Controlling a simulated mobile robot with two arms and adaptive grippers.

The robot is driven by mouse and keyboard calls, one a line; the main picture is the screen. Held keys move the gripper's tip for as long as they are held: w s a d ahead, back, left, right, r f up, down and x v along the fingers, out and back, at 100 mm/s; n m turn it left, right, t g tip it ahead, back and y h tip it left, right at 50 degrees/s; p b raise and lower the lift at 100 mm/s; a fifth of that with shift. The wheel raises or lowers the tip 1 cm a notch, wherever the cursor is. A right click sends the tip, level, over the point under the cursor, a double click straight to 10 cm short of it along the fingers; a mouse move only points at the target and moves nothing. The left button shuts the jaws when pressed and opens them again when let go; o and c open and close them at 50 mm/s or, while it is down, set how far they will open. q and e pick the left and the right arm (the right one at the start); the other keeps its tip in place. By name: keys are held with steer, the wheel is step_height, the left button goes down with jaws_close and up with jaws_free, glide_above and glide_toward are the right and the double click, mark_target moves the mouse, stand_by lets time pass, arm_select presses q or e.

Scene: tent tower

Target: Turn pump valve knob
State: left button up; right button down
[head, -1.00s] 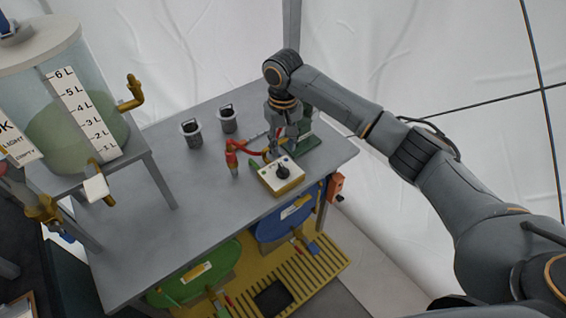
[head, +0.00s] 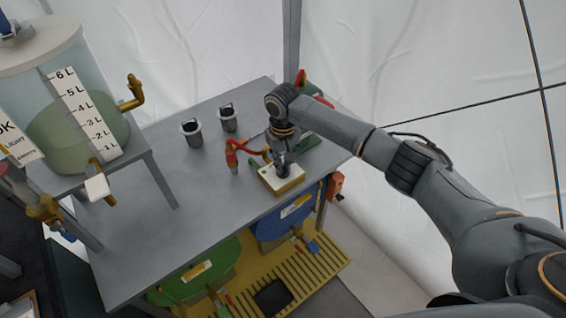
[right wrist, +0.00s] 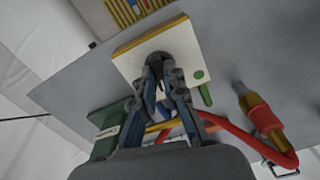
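The pump valve knob (right wrist: 157,58) is a dark round knob on a white-topped box with yellow sides (head: 290,184), near the table's right end. My right gripper (head: 283,172) points down over this box and hides most of the knob in the head view. In the right wrist view its fingertips (right wrist: 161,68) are close together right at the knob. I cannot tell whether they press on it or are just around it. A green button shows on the box face beside the knob. My left gripper is not in view.
A red hose with a brass and red fitting (head: 231,153) lies beside the box. A green block (right wrist: 108,132) stands close to the gripper. Two dark cups (head: 191,133) stand behind on the grey table (head: 150,245). A tank (head: 75,110) stands at left.

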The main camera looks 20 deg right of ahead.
steer(key=shift+r+p, duration=0.15)
steer(key=shift+p, duration=0.3)
steer(key=m+p, duration=0.6)
steer(key=p, duration=0.2)
steer(key=shift+a+r+m, duration=0.1)
steer(key=shift+r+m, duration=0.05)
steer(key=shift+m, duration=0.15)
steer(key=m+p, duration=0.2)
steer(key=shift+p, duration=0.3)
steer(key=shift+f+m+p, duration=0.25)
steer(key=shift+m+p, duration=0.55)
steer(key=shift+m, duration=0.8)
steer(key=shift+w, duration=0.1)
steer(key=c, duration=1.4)
jaws_free()
